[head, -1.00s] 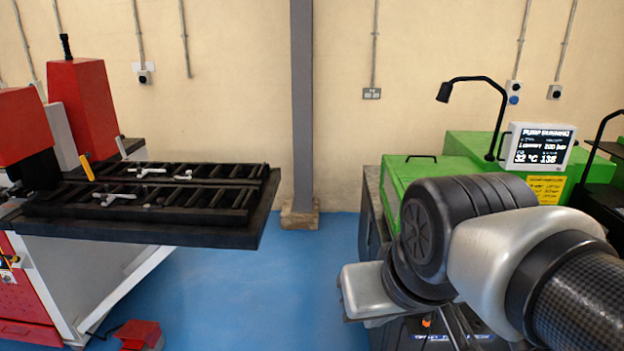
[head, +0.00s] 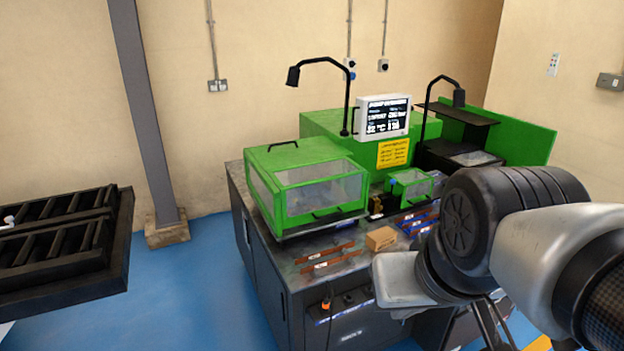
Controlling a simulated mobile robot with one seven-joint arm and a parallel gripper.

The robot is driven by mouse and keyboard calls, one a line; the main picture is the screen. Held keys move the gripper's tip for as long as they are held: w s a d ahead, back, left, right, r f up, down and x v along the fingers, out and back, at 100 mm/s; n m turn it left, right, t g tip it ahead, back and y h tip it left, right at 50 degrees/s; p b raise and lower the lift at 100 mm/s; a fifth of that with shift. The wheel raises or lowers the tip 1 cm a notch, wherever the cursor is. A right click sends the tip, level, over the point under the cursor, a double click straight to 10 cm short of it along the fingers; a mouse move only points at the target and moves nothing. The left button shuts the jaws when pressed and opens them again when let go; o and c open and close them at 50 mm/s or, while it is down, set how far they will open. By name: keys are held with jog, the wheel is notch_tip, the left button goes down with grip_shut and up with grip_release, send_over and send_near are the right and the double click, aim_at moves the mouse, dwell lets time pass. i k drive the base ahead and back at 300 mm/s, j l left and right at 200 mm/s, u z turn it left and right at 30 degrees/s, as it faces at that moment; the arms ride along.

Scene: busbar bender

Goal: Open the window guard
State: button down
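The larger guard (head: 318,190) is a green-framed box with clear panels on the left of the green machine. It looks shut, with a dark handle low on its front and another on top. A smaller green guard with a clear panel (head: 412,187) sits to its right and also looks shut. I cannot tell from the picture which one is the window guard. My arm fills the lower right, in front of the bench. Slim dark parts hang below it at the bottom edge; my gripper is not clearly shown, and its fingertips cannot be made out. No contact with either guard shows.
The bench (head: 262,262) carries copper-coloured bars (head: 332,262), a small cardboard box (head: 381,238) and blue strips. A screen (head: 383,117) and two black lamps stand above. A pillar (head: 146,110) and black rack (head: 65,240) are left. Blue floor is clear between rack and bench.

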aim_at(299, 220)
jog(key=i+l+z, duration=0.1)
jog(key=i+z, duration=0.15)
jog(key=z, duration=0.2)
jog(key=i+z, duration=0.25)
jog(key=z, duration=0.2)
